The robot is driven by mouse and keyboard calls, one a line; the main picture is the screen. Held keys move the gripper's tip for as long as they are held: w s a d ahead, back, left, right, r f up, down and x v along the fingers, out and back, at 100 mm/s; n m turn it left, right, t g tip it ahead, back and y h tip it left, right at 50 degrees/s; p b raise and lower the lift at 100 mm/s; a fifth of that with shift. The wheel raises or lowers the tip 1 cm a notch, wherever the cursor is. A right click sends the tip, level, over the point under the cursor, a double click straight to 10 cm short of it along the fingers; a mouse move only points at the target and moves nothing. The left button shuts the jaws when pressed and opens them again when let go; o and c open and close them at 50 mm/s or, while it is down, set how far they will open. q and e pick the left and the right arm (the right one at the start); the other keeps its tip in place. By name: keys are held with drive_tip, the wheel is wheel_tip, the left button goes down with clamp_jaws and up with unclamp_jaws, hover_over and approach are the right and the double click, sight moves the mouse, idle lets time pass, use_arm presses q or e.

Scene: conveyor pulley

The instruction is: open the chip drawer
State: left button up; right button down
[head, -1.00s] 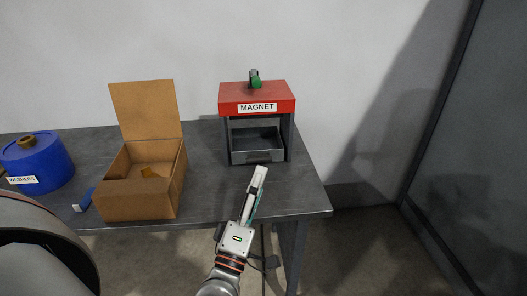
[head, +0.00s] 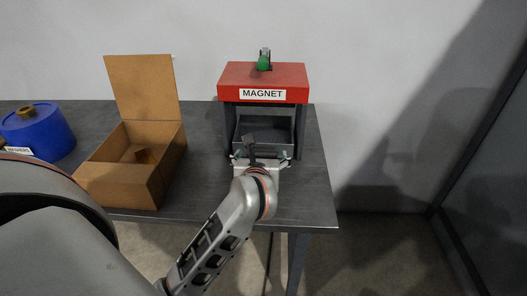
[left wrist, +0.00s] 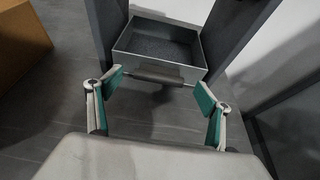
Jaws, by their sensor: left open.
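The chip drawer (head: 265,131) is a grey open-topped tray between the dark legs under the red magnet housing (head: 263,82). In the left wrist view the drawer (left wrist: 160,45) shows a dark speckled inside and a dark bar handle (left wrist: 157,76) across its front. My left gripper (head: 262,158) is in front of the drawer, partly hidden behind my wrist in the head view. In the left wrist view its green-padded fingers (left wrist: 160,91) are spread apart on either side of the handle, with nothing between them gripped. My right gripper is not in view.
An open cardboard box (head: 172,170) stands left of the magnet unit on the grey table (head: 309,196). A blue washers container (head: 38,133) stands further left. The table's right edge is close by.

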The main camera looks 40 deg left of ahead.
sight(262, 151)
use_arm(q)
drive_tip(key=x, duration=0.3)
drive_tip(key=shift+w+a+f, duration=0.2)
drive_tip(key=shift+w+f, duration=0.05)
drive_tip(key=shift+w+a+f+b, duration=0.1)
drive_tip(key=shift+w+a+b, duration=0.1)
drive_tip(key=shift+w+b, duration=0.15)
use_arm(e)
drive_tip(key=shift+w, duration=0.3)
